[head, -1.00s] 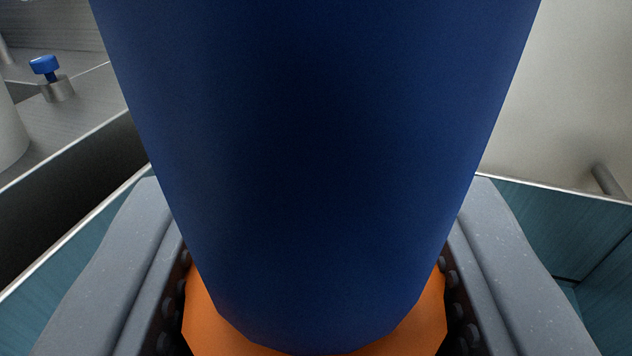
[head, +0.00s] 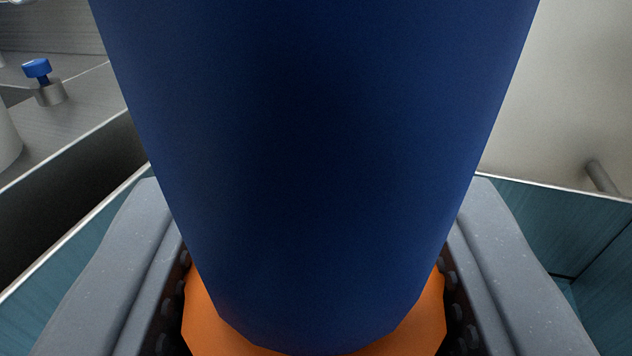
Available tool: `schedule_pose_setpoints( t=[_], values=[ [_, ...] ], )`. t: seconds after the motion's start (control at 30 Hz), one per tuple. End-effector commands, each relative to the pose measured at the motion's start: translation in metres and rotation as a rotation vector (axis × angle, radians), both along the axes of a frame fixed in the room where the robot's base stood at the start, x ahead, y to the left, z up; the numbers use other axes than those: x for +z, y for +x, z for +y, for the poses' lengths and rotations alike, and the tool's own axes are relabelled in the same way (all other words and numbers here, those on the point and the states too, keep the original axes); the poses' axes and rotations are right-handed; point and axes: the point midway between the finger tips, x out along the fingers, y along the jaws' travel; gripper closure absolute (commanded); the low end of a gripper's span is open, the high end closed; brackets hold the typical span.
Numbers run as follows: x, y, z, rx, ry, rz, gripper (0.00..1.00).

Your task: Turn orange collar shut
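The orange collar (head: 425,318) shows at the bottom centre of the head view, partly hidden behind a large dark blue cylinder (head: 315,150). The cylinder fills the middle of the picture, narrows downward and ends against the orange. My gripper (head: 315,305) has its two grey fingers on either side, with their dark studded pads against the left and right edges of the collar. It appears shut on the collar. The fingertips and the collar's underside are out of sight.
A blue knob on a metal post (head: 38,70) stands on a grey metal surface at the upper left. Teal panels with a pale rim (head: 540,230) lie behind the fingers. A short grey pipe (head: 600,176) shows at the right, by a pale wall.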

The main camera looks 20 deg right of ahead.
Motion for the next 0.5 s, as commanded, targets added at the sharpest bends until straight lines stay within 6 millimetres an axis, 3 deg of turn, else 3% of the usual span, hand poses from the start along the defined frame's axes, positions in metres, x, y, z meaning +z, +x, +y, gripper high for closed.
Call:
schedule_pose_setpoints(
  t=[0.27,0.3,0.37,0.5],
  values=[
    [-0.0003,0.0,0.0002,0.0,0.0,0.001,0.86],
    [-0.0003,0.0,0.0002,0.0,0.0,0.001,0.6],
    [-0.0003,0.0,0.0002,0.0,0.0,0.001,0.44],
    [-0.0001,0.0,0.0002,0.0,0.0,0.0,0.41]
  ],
)
